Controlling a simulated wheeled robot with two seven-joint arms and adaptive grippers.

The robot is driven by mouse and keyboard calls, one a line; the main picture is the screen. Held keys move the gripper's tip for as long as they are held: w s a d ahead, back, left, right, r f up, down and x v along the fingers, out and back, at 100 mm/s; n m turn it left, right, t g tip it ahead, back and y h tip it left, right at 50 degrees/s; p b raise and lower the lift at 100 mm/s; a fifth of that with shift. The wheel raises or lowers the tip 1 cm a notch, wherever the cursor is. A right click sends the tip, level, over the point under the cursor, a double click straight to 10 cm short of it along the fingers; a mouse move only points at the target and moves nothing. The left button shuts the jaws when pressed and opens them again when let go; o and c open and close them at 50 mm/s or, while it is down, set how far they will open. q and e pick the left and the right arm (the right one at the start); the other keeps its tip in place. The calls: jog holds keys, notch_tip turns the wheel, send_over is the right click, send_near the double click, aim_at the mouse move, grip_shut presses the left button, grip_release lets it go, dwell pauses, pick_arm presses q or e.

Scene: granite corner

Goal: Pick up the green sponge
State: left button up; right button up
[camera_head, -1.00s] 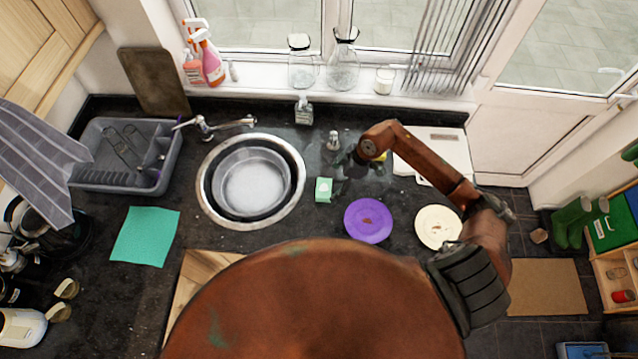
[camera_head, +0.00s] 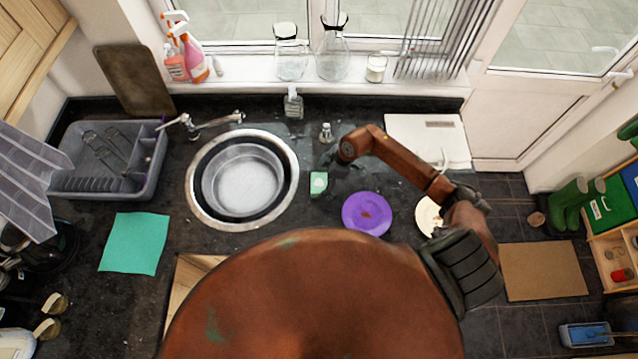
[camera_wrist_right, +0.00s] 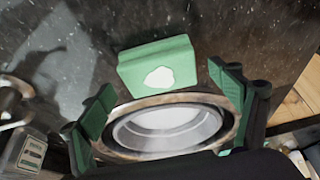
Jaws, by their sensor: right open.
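The green sponge (camera_head: 318,183) is a small block with a white patch on top. It lies on the dark counter just right of the round sink. In the right wrist view the sponge (camera_wrist_right: 150,68) sits just beyond my right gripper (camera_wrist_right: 162,88). The two green-padded fingers are spread apart with nothing held between them. The sponge shows near the gap between the fingertips; I cannot tell how far the fingers are above the counter. In the head view the right gripper is dark and hard to make out against the counter. My left gripper is not in view.
The metal sink (camera_head: 243,180) is left of the sponge. A purple plate (camera_head: 367,214) and a cream plate (camera_head: 427,214) lie to the right. A small shaker (camera_head: 326,133) and a bottle (camera_head: 293,103) stand behind. A teal cloth (camera_head: 134,243) lies at left.

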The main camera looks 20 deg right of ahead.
jog(key=shift+x, duration=1.15)
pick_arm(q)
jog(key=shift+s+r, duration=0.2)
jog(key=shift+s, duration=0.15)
pick_arm(e)
jog(key=shift+c, duration=0.7)
jog(key=c, duration=1)
jog(key=shift+r, duration=0.1)
